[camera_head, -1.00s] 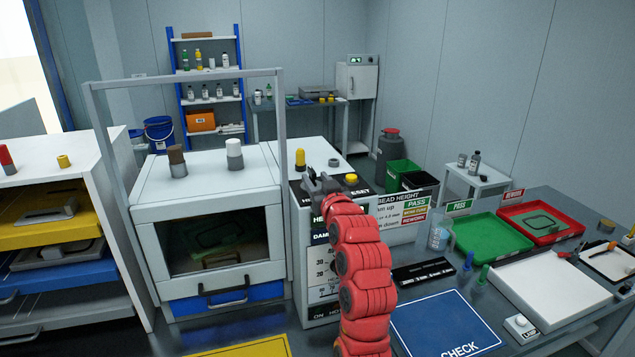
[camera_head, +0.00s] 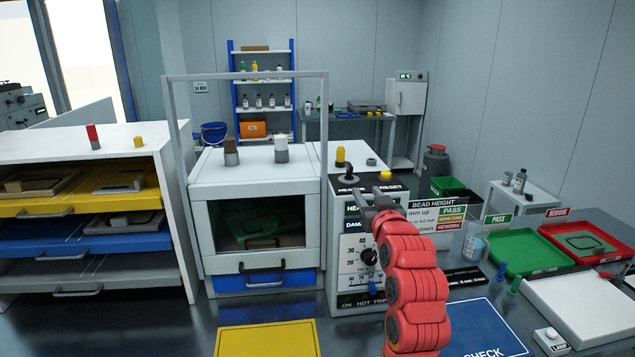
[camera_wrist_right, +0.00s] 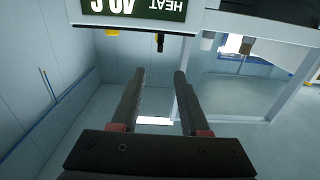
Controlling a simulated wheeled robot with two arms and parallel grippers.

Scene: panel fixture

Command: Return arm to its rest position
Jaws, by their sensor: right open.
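My right arm comes in from the bottom of the head view as a red segmented arm. A green display (camera_wrist_right: 135,8) reading HEAT shows upside down beyond the fingertips. I cannot tell from these frames whether the gripper touches the panel. My left gripper is not in view.
A white oven (camera_head: 259,180) with a blue drawer stands left of the panel. A drawer rack (camera_head: 150,135) is further left. A green tray (camera_head: 520,268) and a red tray (camera_head: 610,255) lie right. A blue CHECK mat (camera_head: 470,315) and a yellow mat (camera_head: 267,340) lie in front.

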